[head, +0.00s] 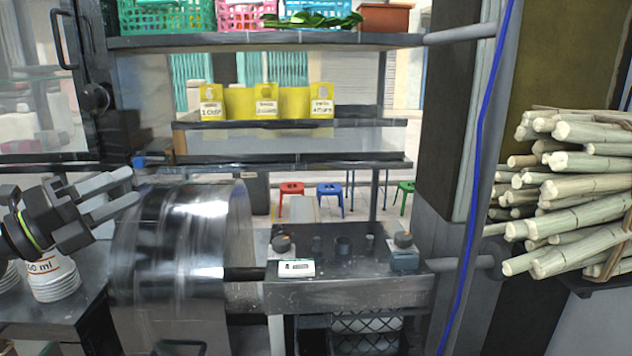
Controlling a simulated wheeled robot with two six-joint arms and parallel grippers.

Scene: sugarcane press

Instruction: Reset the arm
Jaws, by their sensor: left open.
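My left gripper (122,192) comes in from the left in the head view. Its two grey fingers are apart and hold nothing. They point right, near the upper left edge of the big shiny metal drum (185,250). I cannot tell whether they touch the drum. The forearm behind the fingers hangs above a stack of white cups (52,280) on the left counter. My right gripper does not show in this view.
A metal stand (345,295) with a small white box is right of the drum. Sugarcane stalks (575,190) are bundled at the right, beyond a post with a blue cable (478,150). Yellow holders (265,103) and coloured baskets (165,17) sit on shelves.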

